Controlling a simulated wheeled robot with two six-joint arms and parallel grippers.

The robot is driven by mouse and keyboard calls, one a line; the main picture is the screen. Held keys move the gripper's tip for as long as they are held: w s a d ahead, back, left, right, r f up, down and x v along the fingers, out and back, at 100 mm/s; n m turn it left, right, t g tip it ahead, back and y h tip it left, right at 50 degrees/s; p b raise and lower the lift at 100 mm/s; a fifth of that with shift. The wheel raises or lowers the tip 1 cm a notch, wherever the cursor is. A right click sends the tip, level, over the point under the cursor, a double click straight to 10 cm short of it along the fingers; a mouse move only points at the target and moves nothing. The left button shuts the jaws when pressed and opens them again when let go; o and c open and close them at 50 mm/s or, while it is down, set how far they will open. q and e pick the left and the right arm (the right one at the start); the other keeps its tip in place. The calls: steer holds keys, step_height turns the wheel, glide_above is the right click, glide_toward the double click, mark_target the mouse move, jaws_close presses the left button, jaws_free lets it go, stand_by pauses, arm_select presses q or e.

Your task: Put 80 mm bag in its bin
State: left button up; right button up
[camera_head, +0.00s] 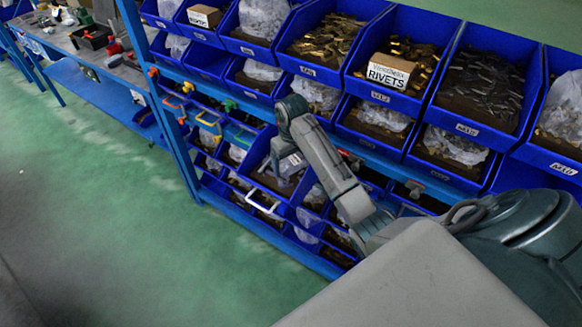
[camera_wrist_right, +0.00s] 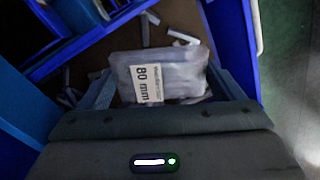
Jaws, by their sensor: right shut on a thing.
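In the right wrist view, a clear plastic bag (camera_wrist_right: 182,77) of pale pieces with a white "80 mm" label sits between the fingers of my right gripper (camera_wrist_right: 163,82), which is shut on it. Beyond the bag is a blue bin (camera_wrist_right: 110,27) with a dark bottom and several loose pale pieces. I cannot tell how high the bag is above that bottom. In the head view my right gripper (camera_head: 287,166) reaches down at the lower bins of the blue rack; the bag is hard to make out there. My left gripper is not in view.
The blue rack carries rows of bins with metal parts and bags. A "RIVETS" box (camera_head: 387,72) stands in an upper bin (camera_head: 433,30). A workbench (camera_head: 75,45) is at the upper left. The green floor (camera_head: 110,230) left of the rack is clear.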

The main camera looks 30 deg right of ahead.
mark_target(291, 162)
step_height(291, 162, down, 2)
steer(key=shift+s+a+f+p, duration=0.15)
steer(key=shift+f+p, duration=0.1)
steer(key=shift+p, duration=0.35)
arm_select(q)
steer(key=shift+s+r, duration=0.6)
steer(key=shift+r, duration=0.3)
arm_select(e)
steer(key=shift+f, duration=0.45)
steer(key=shift+f, duration=0.1)
steer(key=o, duration=0.9)
